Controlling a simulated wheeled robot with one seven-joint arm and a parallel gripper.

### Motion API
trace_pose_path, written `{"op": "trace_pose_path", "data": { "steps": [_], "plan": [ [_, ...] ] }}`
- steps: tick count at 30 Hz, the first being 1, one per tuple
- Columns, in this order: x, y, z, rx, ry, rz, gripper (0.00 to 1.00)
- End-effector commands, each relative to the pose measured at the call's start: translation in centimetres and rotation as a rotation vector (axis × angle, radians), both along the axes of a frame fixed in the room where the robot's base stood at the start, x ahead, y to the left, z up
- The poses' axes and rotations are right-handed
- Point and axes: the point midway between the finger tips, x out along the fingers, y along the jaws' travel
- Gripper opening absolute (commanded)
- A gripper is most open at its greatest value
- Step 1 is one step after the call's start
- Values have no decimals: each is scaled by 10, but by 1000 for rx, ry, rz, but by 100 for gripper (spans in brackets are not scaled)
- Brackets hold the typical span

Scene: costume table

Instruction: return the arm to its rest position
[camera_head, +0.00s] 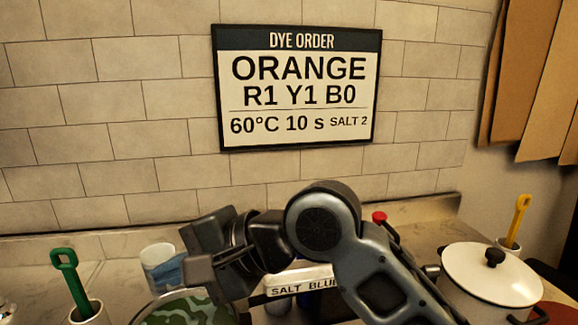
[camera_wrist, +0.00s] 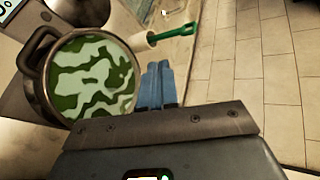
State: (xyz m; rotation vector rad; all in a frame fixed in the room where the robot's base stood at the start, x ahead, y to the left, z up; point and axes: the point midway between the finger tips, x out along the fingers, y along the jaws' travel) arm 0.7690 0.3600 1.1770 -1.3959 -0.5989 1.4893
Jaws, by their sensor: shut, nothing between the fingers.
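My arm reaches across the middle of the head view, bent at a large round joint. My gripper (camera_head: 168,272) points left above the counter, and its blue fingertips (camera_wrist: 160,68) lie side by side in the wrist view. The gripper is shut and holds nothing. Below it is a round pot with a green and pale camouflage pattern inside its rim (camera_wrist: 90,75). That pattern (camera_head: 190,312) is cut off by the bottom of the head view. My arm hides part of the counter behind it.
A green-handled tool (camera_head: 65,270) stands in a white holder at left. A white-lidded pot (camera_head: 490,275) and yellow-handled tool (camera_head: 521,215) stand at right. A dye order sign (camera_head: 298,88) hangs on the tiled wall.

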Motion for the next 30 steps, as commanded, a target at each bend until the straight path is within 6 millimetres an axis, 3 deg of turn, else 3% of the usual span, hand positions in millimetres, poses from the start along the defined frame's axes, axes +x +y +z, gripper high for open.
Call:
{"op": "trace_pose_path", "data": {
  "steps": [7,14,23,30],
  "plan": [
    [-7,2,-9,243,-142,-128,0],
    [-12,-26,-33,343,-288,-326,0],
    [-39,-90,-90,267,-476,-614,0],
    [-89,-156,-143,39,-624,-789,0]
  ]
}}
